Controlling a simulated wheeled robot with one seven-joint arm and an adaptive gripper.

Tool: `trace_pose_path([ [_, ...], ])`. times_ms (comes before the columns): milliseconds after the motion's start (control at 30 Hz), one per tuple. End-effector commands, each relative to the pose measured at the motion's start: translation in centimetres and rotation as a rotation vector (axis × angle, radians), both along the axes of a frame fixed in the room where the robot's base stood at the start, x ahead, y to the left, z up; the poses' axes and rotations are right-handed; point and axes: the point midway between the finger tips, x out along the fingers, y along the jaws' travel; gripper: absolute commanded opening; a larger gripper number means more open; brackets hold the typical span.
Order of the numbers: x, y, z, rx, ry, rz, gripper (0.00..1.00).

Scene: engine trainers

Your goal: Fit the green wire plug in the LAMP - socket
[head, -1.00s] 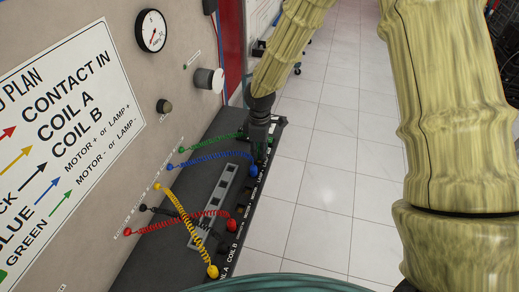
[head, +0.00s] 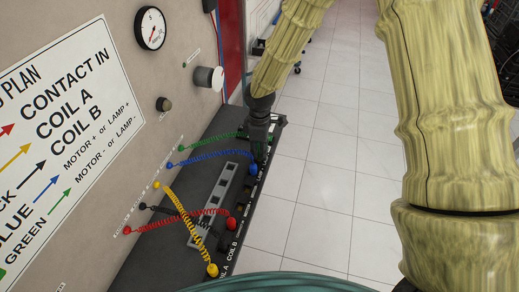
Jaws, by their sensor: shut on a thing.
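The green coiled wire (head: 212,142) runs from the upright panel to my gripper (head: 259,150) at the far end of the dark base strip. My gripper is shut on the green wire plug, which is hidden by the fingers. The gripper points down, close over the strip. The LAMP - socket is not clearly seen; small lettering near the gripper is too small to read surely. I cannot tell whether the plug is in a socket.
The blue plug (head: 254,170) stands just nearer than my gripper, close to it. Red (head: 231,224) and yellow (head: 212,270) plugs stand along the strip. Open tiled floor (head: 320,180) is to the right.

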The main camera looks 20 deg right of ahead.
Motion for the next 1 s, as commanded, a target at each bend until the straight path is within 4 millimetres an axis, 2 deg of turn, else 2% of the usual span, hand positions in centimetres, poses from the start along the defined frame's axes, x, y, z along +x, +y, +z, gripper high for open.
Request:
trace_pose_path([
  [933,0.0,0.0,-1.1,-0.001,0.0,0.0,0.03],
  [967,0.0,0.0,-1.1,-0.001,0.0,0.0,0.23],
  [1000,0.0,0.0,-1.1,0.0,0.0,0.0,0.3],
])
